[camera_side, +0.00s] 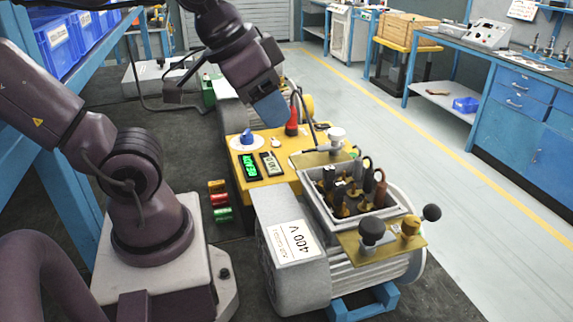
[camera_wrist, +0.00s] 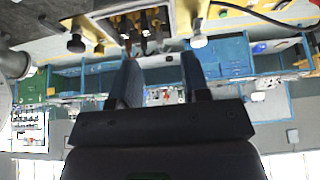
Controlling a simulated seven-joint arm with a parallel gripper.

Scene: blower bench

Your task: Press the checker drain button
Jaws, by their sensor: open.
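The checker is a yellow box (camera_side: 247,185) beside the motor in the side view. I cannot tell whether that part is the drain button. A red upright part (camera_side: 292,122) stands at the box's far right corner. My gripper (camera_side: 274,118) is above the box's far edge, left of the red part, apart from the pale part. In the wrist view my gripper's fingers (camera_wrist: 160,62) are parted with nothing between them.
The grey motor (camera_side: 300,260) has an open terminal box (camera_side: 345,212) with several upright terminals and leads. Blue shelving (camera_side: 60,175) bounds the left.

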